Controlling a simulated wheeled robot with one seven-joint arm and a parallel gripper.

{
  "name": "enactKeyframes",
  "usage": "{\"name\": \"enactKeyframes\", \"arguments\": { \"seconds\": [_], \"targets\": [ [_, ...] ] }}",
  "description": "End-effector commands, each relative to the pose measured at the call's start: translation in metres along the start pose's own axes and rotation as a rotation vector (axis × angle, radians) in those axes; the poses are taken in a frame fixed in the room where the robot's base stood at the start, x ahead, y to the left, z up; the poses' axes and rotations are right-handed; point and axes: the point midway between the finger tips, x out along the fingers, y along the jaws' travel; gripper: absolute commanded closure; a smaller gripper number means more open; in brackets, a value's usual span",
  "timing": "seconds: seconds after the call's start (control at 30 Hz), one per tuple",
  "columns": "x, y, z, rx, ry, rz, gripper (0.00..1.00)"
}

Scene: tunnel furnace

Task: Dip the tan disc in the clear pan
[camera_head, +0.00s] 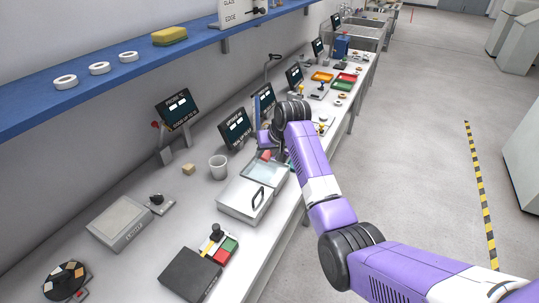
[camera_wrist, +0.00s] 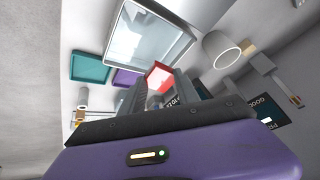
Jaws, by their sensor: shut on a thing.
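The clear pan (camera_head: 268,172), pale and see-through with a light rim, stands on the bench beside a lidded metal box. It also shows at the top of the wrist view (camera_wrist: 148,42). My gripper (camera_head: 266,150) is over the bench near the pan's far edge. In the wrist view my gripper (camera_wrist: 158,88) is shut on a red piece with a paler face (camera_wrist: 158,76). The piece appears apart from the pan, but its height is hard to judge. I cannot make out a tan disc in the jaws.
A white cup (camera_head: 217,167) stands left of the pan, with a small tan block (camera_head: 188,169) nearby. The metal box (camera_head: 246,200) has a black handle. Teal (camera_wrist: 90,68) and purple (camera_wrist: 126,77) trays lie beside the pan. Screens (camera_head: 235,128) line the wall.

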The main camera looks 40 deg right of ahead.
Motion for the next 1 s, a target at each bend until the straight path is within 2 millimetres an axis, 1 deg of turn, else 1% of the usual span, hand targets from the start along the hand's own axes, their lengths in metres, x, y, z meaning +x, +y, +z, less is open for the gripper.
{"name": "enactKeyframes", "arguments": {
  "seconds": [0.17, 0.37, 1.0],
  "targets": [
    [0.002, 0.001, 0.001, -0.002, 0.011, -0.014, 1.0],
    [0.01, 0.002, 0.005, -0.002, 0.01, -0.014, 1.0],
    [0.048, 0.008, 0.028, -0.001, 0.01, -0.013, 1.0]
  ]
}}
